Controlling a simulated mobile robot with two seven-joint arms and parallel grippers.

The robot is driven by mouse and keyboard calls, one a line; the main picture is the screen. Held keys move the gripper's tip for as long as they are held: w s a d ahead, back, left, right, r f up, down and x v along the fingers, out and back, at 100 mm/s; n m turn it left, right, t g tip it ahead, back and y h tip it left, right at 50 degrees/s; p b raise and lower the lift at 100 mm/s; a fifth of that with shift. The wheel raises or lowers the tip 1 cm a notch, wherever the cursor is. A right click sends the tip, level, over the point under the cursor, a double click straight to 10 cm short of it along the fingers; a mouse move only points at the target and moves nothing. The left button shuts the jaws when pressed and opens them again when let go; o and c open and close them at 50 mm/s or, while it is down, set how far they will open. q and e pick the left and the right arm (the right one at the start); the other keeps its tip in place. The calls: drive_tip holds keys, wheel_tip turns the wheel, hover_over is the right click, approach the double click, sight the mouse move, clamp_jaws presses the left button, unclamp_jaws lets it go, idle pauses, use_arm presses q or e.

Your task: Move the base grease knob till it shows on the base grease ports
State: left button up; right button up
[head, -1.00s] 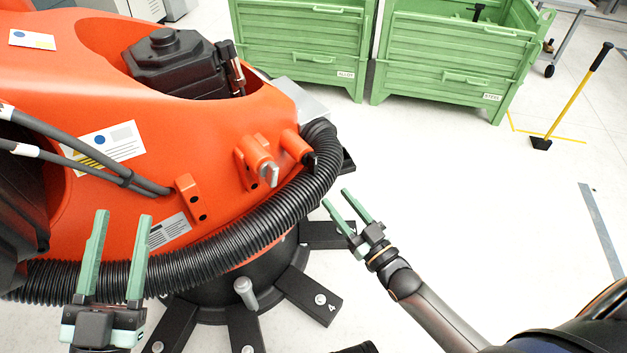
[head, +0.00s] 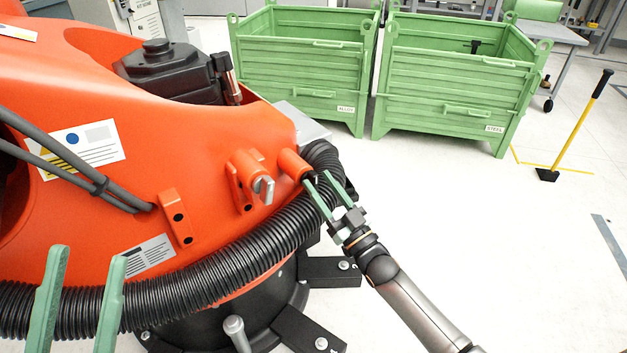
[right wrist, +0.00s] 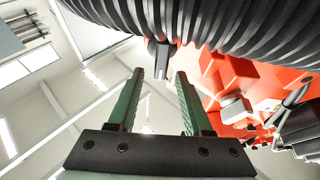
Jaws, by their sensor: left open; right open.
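An orange mount on the orange machine (head: 80,200) carries a grey lever-shaped knob (head: 264,190). To its right, an orange cylinder (head: 291,162) ends in a dark knob, partly hidden by my right gripper. I cannot tell which is the base grease knob. An orange block with two black holes (head: 177,217) sits to the left and looks like ports. My right gripper (head: 317,178) is open at the dark knob; in the right wrist view the dark knob (right wrist: 158,48) shows just beyond and between the fingertips (right wrist: 160,74). My left gripper (head: 88,255) is open and empty at lower left.
A thick black corrugated hose (head: 215,252) curves around the machine below the knobs, close to my right gripper. The black footed base (head: 320,270) stands beneath. Green crates (head: 300,75) stand at the back.

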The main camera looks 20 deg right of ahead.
sight(316, 180)
drive_tip(key=shift+b+x, duration=0.3)
drive_tip(key=shift+x, duration=1.35)
clamp_jaws()
